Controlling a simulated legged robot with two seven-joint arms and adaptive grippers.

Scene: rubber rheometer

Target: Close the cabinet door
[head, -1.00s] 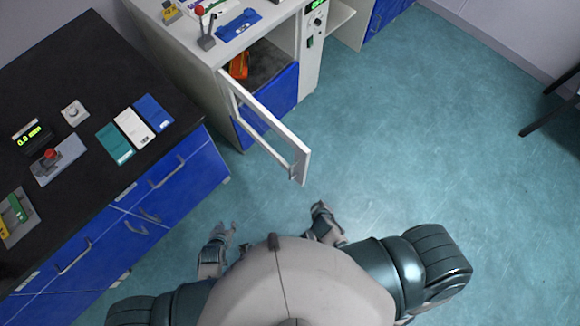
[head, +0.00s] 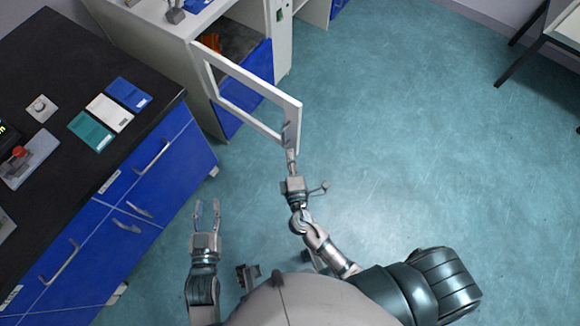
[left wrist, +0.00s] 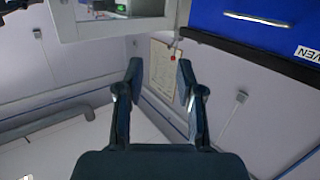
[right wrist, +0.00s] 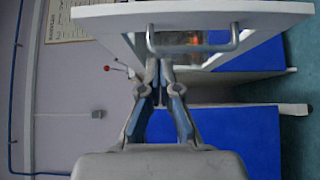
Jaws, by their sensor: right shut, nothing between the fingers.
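The white cabinet (head: 150,32) stands at the upper left of the head view. Its white-framed door (head: 232,72) with a window hangs wide open, its free edge towards me. My right gripper (head: 291,156) is shut and empty at the door's lower free corner; I cannot tell whether it touches. In the right wrist view its fingertips (right wrist: 160,66) are just below the door's metal bar handle (right wrist: 192,50), not around it. My left gripper (head: 207,206) is open and empty, apart from the door, beside the blue drawers. In the left wrist view its fingers (left wrist: 160,80) are spread.
A black-topped bench (head: 60,75) with blue drawers (head: 150,175) stands at the left, bearing coloured booklets. A table with dark legs (head: 520,55) is at the upper right. The teal floor (head: 400,130) right of the door is clear.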

